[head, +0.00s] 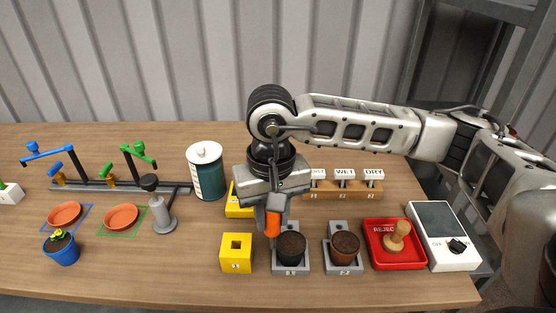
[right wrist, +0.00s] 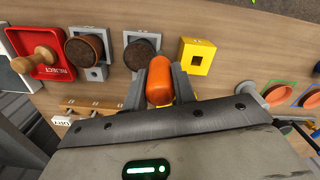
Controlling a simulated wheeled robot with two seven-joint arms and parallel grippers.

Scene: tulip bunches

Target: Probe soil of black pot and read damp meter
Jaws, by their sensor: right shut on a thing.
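My right gripper (head: 272,208) is shut on an orange-handled probe (head: 272,224), held upright; the right wrist view shows the orange handle (right wrist: 159,82) between the two fingers. The handle hangs just left of and slightly behind the black pot (head: 291,250), apart from its soil as far as I can tell. The probe's lower tip is hard to make out. The black pot (right wrist: 141,54) stands on a grey stand with dark soil on top. A brown pot (head: 344,248) stands on a similar stand to its right. My left gripper is out of view.
A yellow block with a square hole (head: 237,255) stands left of the black pot. A red REJECT tray (head: 384,260) with a wooden stamp and a white device with a dark screen and knob (head: 440,225) are right. A wooden WET/DRY rack (head: 345,190) stands behind.

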